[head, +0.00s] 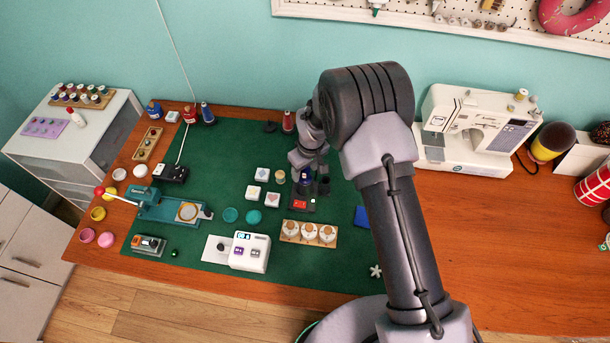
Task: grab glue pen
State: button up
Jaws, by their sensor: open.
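My gripper (308,172) points down over the green cutting mat (215,150), partly hidden behind my arm. It is open. Just below it stands a small dark holder (301,204) with a red and white patch; small blue upright items are close to the fingers. Whether they touch the gripper is unclear. I cannot pick out the glue pen for sure. A white tube with a red tip (75,117) is on the white cabinet at the left, far from my gripper. A white tube with a green tip (376,6) hangs on the pegboard.
A wooden tray (309,241) with several white-and-brown jars lies in front of the gripper. White tiles (262,175) lie left of it. A white sewing machine (478,133) stands right of my arm. Bare wooden table (490,235) is free at the right.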

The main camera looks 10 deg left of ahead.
grip_shut()
dwell(0.3)
